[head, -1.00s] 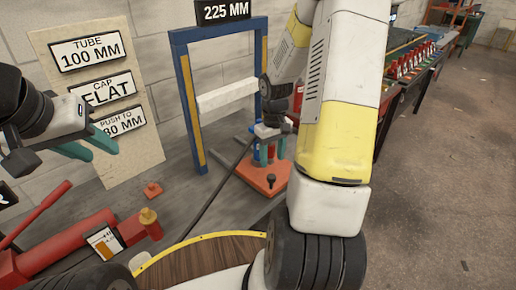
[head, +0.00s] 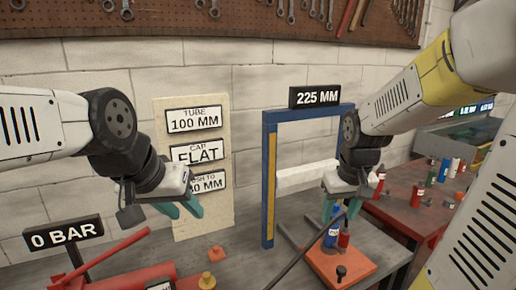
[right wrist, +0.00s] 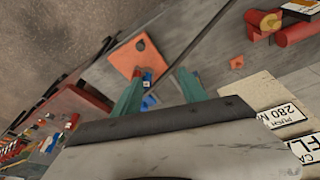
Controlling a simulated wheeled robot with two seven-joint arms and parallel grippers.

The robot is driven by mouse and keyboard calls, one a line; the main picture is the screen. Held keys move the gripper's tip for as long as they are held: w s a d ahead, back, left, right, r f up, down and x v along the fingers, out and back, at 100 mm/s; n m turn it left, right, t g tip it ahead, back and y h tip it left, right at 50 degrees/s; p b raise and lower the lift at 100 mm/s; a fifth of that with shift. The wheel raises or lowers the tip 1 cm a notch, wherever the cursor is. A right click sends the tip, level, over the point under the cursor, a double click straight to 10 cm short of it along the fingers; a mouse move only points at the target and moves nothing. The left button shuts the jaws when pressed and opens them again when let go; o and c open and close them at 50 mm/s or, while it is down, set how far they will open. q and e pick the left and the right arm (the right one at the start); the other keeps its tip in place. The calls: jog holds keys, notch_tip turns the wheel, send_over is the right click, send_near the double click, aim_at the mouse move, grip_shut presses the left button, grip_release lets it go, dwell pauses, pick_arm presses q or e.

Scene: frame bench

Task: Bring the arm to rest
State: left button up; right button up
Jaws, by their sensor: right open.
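My right arm (head: 400,98) is white and yellow and reaches in from the right in the head view. Its gripper (head: 345,208) hangs over the orange plate (head: 340,268), open and with nothing visible between its fingers. In the right wrist view its green fingers (right wrist: 158,88) stand apart, with the orange plate (right wrist: 134,56) beyond them. My left arm (head: 30,125) reaches in from the left. Its gripper (head: 180,208) has its green fingers apart and empty, in front of the sign board (head: 217,215).
A blue frame (head: 268,190) with a white crossbar stands between the grippers, under a 225 MM sign (head: 315,96). Blue and red items (head: 332,236) stand on the orange plate. A red press (head: 120,275) and a 0 BAR sign (head: 63,234) are at lower left. A red table (head: 412,200) stands right.

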jog(key=s+a+r+t+y, duration=0.2)
jog(key=s+a+r+t, duration=0.1)
jog(key=s+a+r, duration=0.3)
jog(key=shift+s+r+m, duration=0.4)
jog(key=shift+s+r, duration=0.8)
jog(key=shift+s, duration=0.9)
